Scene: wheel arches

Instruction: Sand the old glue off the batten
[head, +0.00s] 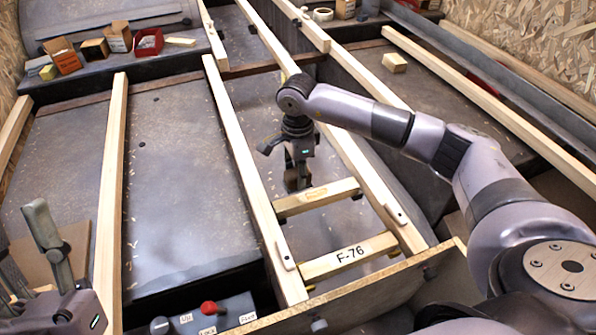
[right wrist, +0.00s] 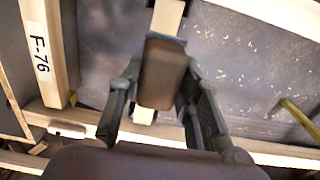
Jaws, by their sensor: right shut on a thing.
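My right gripper (head: 297,180) is shut on a brown block (right wrist: 165,75), which looks like a sanding block. In the right wrist view the block lies over a pale wooden crosspiece (right wrist: 166,16). I cannot tell whether they touch. In the head view the gripper is low between two long battens, by the rear crosspiece (head: 317,198). A nearer crosspiece (head: 350,257) carries an F-76 label. No glue is clearly visible, and the face under the block is hidden. My left gripper (head: 24,240) is open and empty at the lower left.
Long pale battens (head: 112,180) run over the grey arches. Small boxes and a red bin (head: 148,42) stand at the back left. A loose wood block (head: 394,62) lies at the back right. A labelled box with a red knob (head: 208,308) is at the front.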

